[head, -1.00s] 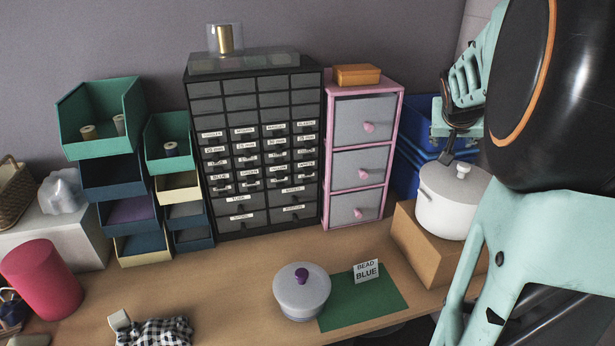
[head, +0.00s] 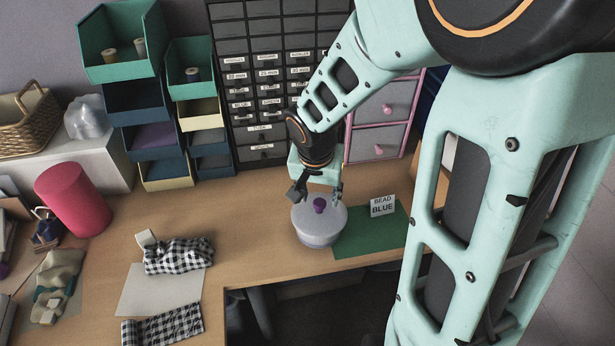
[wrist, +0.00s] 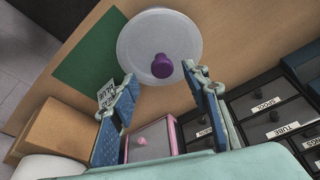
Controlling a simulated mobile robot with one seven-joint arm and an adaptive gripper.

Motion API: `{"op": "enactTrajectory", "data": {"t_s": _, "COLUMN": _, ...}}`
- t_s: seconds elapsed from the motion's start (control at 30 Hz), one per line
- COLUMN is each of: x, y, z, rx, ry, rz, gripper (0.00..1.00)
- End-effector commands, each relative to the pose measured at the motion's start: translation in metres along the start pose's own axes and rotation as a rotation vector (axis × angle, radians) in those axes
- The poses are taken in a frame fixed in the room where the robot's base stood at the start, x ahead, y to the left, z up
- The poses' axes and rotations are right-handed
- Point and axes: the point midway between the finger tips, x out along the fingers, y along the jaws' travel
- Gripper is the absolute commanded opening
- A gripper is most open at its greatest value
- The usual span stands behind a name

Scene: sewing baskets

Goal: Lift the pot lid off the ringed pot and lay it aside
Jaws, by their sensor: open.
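A grey pot (head: 318,239) stands on the table with its pale lid (head: 334,217) on top. The lid has a purple knob (head: 319,205). In the wrist view the round lid (wrist: 140,50) and knob (wrist: 162,66) show between and beyond the fingertips. My gripper (head: 317,196) is open and empty just above the lid, with its fingers to either side of the knob's line. In the wrist view the open fingers (wrist: 160,75) point toward the knob, apart from it. I cannot make out a ring on the pot.
A green mat (head: 370,238) with a "BEAD BLUE" card (head: 382,206) lies right of the pot. Drawer units (head: 262,150) stand behind. Checked cloth (head: 178,257) lies left on a pale sheet (head: 140,295). The table between cloth and pot is clear.

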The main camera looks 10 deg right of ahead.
Motion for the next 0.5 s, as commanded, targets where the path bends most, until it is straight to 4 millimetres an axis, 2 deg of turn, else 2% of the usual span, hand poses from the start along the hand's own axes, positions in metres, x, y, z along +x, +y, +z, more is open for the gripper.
{"op": "enactTrajectory", "data": {"t_s": 0.03, "x": 0.008, "y": 0.000, "z": 0.001, "rx": 0.000, "ry": -0.003, "rz": 0.000, "gripper": 0.43}}
{"op": "enactTrajectory", "data": {"t_s": 0.27, "x": 0.022, "y": -0.001, "z": -0.001, "rx": -0.002, "ry": 0.000, "rz": -0.001, "gripper": 0.43}}
{"op": "enactTrajectory", "data": {"t_s": 0.5, "x": 0.055, "y": -0.002, "z": -0.004, "rx": -0.001, "ry": -0.002, "rz": -0.001, "gripper": 0.43}}
